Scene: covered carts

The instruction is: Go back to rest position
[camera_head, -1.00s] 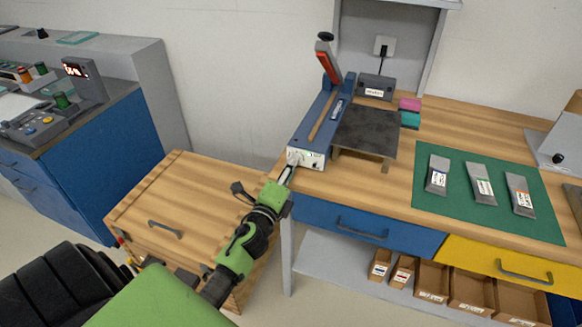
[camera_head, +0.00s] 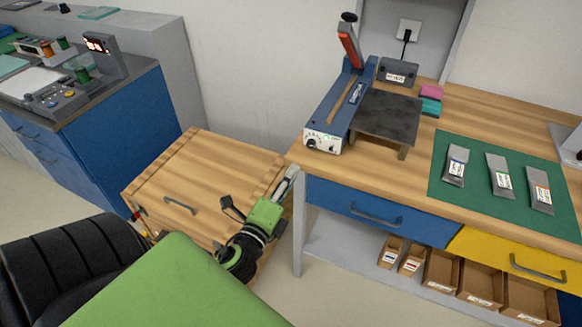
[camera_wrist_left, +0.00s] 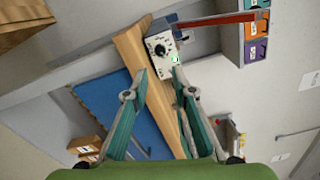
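My left gripper (camera_head: 291,181) is in front of the wooden bench's left corner, at the right edge of the covered wooden cart (camera_head: 215,165). In the left wrist view its two teal fingers (camera_wrist_left: 160,76) are apart, with nothing held between them. Beyond the fingertips is the control panel of the blue sealing device (camera_head: 322,141), with a black knob and a green light; it also shows in the wrist view (camera_wrist_left: 160,45). The device's red-handled lever is raised. My right gripper is in neither view.
The wooden bench (camera_head: 395,178) carries a dark plate (camera_head: 388,115) and a green mat (camera_head: 470,185) with three grey pouches. Its grey leg (camera_head: 298,235) stands close to my left gripper. A black chair (camera_head: 70,255) is at the lower left. A blue cabinet (camera_head: 110,125) stands behind the cart.

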